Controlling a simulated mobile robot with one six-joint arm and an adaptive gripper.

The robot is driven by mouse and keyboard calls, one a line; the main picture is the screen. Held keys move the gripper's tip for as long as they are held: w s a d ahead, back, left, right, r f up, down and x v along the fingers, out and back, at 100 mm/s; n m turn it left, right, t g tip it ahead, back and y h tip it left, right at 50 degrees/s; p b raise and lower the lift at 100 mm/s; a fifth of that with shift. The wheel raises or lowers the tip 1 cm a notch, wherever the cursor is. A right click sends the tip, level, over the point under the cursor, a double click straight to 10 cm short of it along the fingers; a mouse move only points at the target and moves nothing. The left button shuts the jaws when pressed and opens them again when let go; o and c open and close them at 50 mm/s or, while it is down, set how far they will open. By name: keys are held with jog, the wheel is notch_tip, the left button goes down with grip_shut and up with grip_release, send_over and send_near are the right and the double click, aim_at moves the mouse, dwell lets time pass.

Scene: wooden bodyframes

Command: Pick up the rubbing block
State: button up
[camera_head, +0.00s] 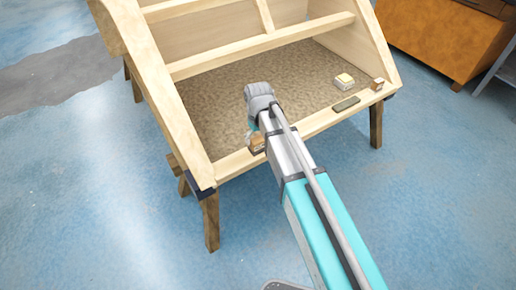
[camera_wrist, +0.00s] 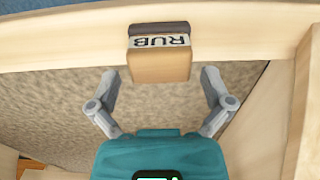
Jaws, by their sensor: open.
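The rubbing block (camera_wrist: 160,66) is a wooden block with a dark edge and a white strip lettered RUB. In the wrist view it sits at top centre by the front rail. In the head view a small brown block (camera_head: 257,144) on the front rail, close to my gripper (camera_head: 252,131), appears to be it. In the wrist view my gripper (camera_wrist: 160,74) is open and empty. Its fingers stand apart on either side of the block's near end, with a gap on each side. Neither finger visibly touches it; the depth between them is unclear.
The wooden frame has a front rail (camera_head: 315,124), side panels and a speckled floor (camera_head: 215,105). To the right are a yellow-and-white item (camera_head: 344,80), a dark flat piece (camera_head: 346,104) and another small brown block (camera_head: 377,84). A side panel (camera_wrist: 302,100) stands right of my gripper.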

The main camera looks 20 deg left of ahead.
jog(key=shift+f+b, duration=0.55)
jog(key=shift+f, duration=0.25)
jog(key=c, duration=1)
jog(key=shift+c, duration=0.2)
jog(key=shift+r, duration=0.1)
notch_tip(320, 180, up, 3)
jog(key=p, duration=0.2)
jog(key=shift+f+p, duration=0.2)
jog(key=shift+p, duration=0.2)
jog(key=s+d+r+p, duration=0.7)
jog(key=s+r+p, duration=0.3)
jog(key=s, duration=0.2)
jog(key=shift+d+r, duration=0.15)
